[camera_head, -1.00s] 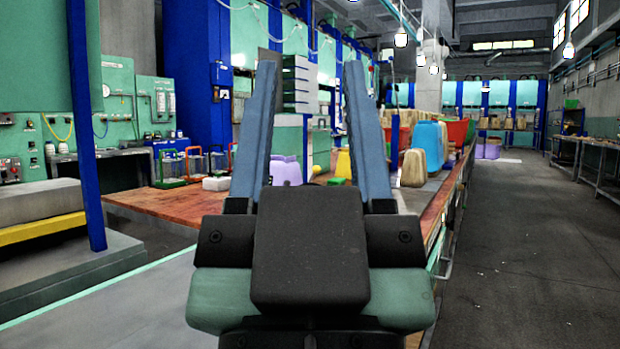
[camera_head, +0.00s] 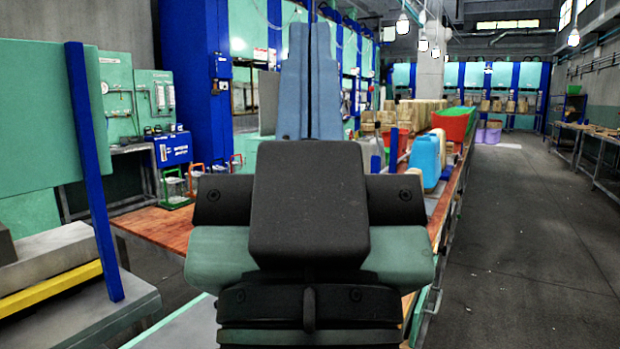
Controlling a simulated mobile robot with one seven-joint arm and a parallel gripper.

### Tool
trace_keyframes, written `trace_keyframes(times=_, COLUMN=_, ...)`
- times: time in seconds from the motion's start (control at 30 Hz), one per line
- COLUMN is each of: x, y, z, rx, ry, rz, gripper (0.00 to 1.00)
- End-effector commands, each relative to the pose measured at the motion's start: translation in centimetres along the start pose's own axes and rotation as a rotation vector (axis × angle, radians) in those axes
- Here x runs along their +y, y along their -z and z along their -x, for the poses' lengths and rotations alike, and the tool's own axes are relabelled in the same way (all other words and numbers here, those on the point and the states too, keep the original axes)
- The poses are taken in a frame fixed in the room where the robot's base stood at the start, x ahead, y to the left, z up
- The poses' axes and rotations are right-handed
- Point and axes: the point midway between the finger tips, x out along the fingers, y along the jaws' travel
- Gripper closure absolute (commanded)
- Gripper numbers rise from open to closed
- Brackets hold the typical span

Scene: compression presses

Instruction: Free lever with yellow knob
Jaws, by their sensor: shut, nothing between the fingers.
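My gripper (camera_head: 309,35) is in the middle of the view with its two long blue fingers pointing up and brought together. It is shut, with nothing seen between the fingers. No lever with a yellow knob can be made out in this view. My gripper's body and fingers cover the middle of the scene.
A blue post (camera_head: 92,170) and a yellow bar (camera_head: 50,292) are at the left. A blue canister (camera_head: 425,160) stands right. The right floor aisle is clear.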

Motion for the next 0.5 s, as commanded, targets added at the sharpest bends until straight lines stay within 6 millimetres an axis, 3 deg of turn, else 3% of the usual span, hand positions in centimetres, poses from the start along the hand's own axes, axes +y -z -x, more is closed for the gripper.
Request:
trace_keyframes(times=0.03, x=0.0, y=2.5, z=-2.7, rx=0.000, ry=0.000, rz=0.000, gripper=1.00)
trace_keyframes(times=0.5, x=0.0, y=12.8, z=-13.5, rx=0.000, ry=0.001, rz=-0.001, gripper=1.00)
